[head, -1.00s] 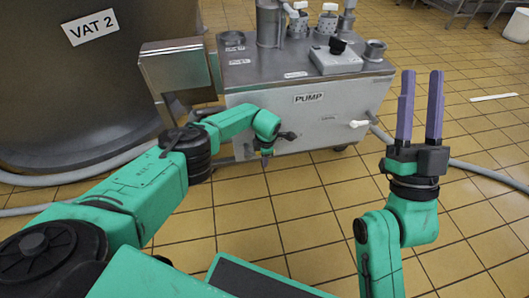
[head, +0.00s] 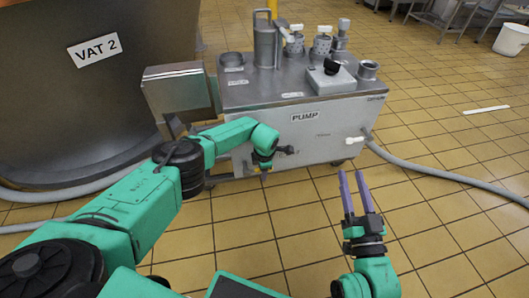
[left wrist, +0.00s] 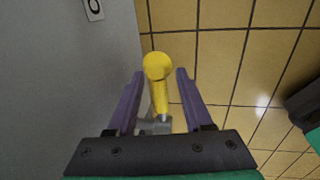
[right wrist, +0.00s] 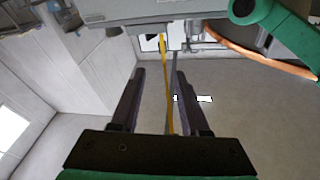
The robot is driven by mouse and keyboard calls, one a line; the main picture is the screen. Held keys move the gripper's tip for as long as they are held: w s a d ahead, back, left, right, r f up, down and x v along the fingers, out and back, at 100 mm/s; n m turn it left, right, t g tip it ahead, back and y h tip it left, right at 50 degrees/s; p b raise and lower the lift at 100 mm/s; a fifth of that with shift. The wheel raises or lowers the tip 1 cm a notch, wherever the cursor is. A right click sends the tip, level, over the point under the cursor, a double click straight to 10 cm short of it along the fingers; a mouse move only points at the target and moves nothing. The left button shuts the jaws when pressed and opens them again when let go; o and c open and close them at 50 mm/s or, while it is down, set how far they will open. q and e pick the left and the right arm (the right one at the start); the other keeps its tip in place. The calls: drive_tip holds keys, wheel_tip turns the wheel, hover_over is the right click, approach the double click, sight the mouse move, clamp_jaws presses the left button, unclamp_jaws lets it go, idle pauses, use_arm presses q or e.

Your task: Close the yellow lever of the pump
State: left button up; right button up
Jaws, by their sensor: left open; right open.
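The yellow lever (left wrist: 157,85) shows in the left wrist view, its rounded end toward the camera, beside the pump's grey wall (left wrist: 75,90). My open left gripper (left wrist: 160,74) has one finger on each side of it, with gaps visible on both sides. In the head view the pump (head: 325,135) stands beyond my left arm. My right gripper (head: 351,174) is open and empty, in front of the pump over the floor, fingers pointing up.
A large vat marked VAT 2 (head: 70,120) stands left of the pump. A grey hose (head: 430,176) runs right from the pump across the tiled floor. The floor at right is largely clear.

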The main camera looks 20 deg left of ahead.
use_arm(q)
drive_tip(key=shift+s+d+r+p, duration=0.1)
drive_tip(key=shift+r+p, duration=0.5)
drive_tip(key=shift+r, duration=0.25)
drive_tip(key=shift+s+d+r+p, duration=0.1)
drive_tip(key=shift+s+r+p, duration=0.05)
drive_tip(key=shift+r+p, duration=0.6)
use_arm(e)
drive_tip(key=s+a+f+g+h, duration=0.1)
drive_tip(key=s+f+g, duration=0.2)
drive_tip(key=s+f, duration=0.45)
drive_tip(key=s+f+g, duration=0.4)
drive_tip(key=f, duration=0.6)
use_arm(q)
wheel_tip(320, 180, up, 9)
drive_tip(key=s+d+p, duration=0.1)
drive_tip(key=p, duration=0.4)
drive_tip(key=shift+s+f, duration=0.15)
drive_tip(key=shift+s, duration=0.05)
use_arm(e)
drive_tip(key=shift+g, duration=0.5)
wheel_tip(320, 180, up, 6)
drive_tip(key=shift+f, duration=0.1)
use_arm(q)
drive_tip(key=shift+d, duration=0.15)
